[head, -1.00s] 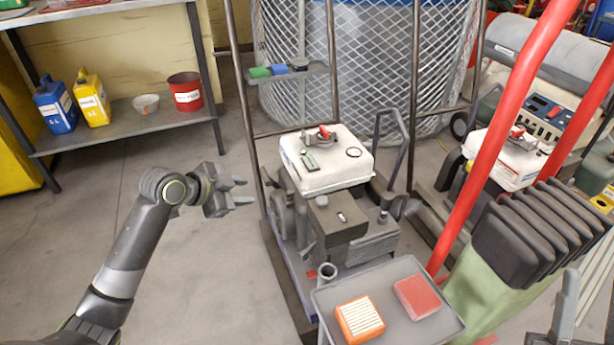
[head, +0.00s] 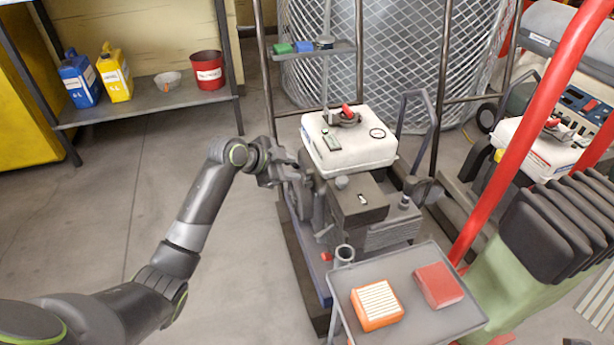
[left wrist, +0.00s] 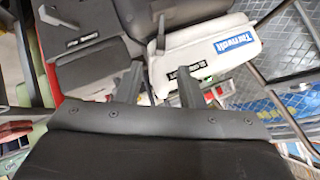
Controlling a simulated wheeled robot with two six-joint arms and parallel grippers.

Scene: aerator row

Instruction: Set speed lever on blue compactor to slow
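A machine with a white tank (head: 350,142) and a grey engine block (head: 360,200) stands on a bluish base (head: 318,262) in the middle of the head view. A red-handled fitting (head: 347,112) sits on the tank. My left gripper (head: 298,172) is at the machine's left side, close to the engine; I cannot tell whether it touches. In the left wrist view its two fingers (left wrist: 157,84) are apart and nothing shows between them. The white tank with a blue label (left wrist: 215,45) lies just beyond them. I cannot pick out the speed lever for certain. My right gripper is not in view.
A grey tray (head: 408,292) with orange and red boxes is in front of the machine. A red frame bar (head: 520,130) rises at right, with another white-tanked machine (head: 545,150) behind. A shelf (head: 150,98) holds containers at left. The left floor is clear.

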